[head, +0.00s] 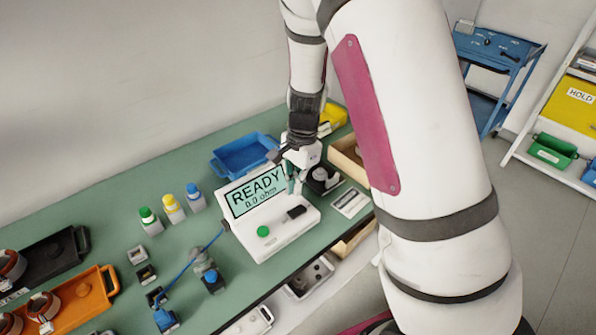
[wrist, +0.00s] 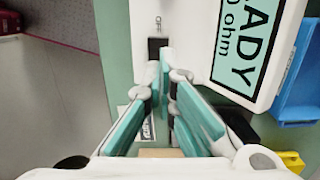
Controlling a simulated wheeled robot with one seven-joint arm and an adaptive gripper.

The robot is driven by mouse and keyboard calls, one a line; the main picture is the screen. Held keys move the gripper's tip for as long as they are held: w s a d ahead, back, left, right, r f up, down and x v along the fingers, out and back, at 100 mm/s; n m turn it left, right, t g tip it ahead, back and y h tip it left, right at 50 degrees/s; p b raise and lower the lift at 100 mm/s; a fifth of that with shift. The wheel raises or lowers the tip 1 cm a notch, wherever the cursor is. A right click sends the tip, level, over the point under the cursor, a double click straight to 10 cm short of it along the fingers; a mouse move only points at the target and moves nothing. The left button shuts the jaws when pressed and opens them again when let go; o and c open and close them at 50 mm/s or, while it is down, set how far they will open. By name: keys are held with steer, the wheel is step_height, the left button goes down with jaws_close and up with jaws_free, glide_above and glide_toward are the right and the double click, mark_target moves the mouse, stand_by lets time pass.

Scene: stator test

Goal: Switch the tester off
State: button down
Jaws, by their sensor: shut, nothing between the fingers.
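The tester (head: 275,235) is a white box on the green bench. Its screen (head: 257,193) reads READY and 0.0 ohm, and the screen is partly cut off in the wrist view (wrist: 243,45). A round green button (head: 263,231) and a black part (head: 296,212) sit on its lower front. My gripper (head: 292,187) is shut and empty, pointing down over the tester's right end. Its teal fingers (wrist: 165,65) meet beside the black square; contact is unclear.
A blue tray (head: 243,155) stands behind the tester, with a wooden box (head: 346,158) at the right. Several capped bottles (head: 172,208) and a blue-handled device (head: 208,270) are to the left. An orange tray (head: 95,303) holds coils. My arm covers part of the right side.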

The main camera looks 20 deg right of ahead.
mark_target(293, 212)
steer(key=f, duration=0.6)
steer(key=shift+s+a+f, duration=0.15)
steer(key=shift+a+f, duration=0.1)
steer(key=shift+a, duration=0.1)
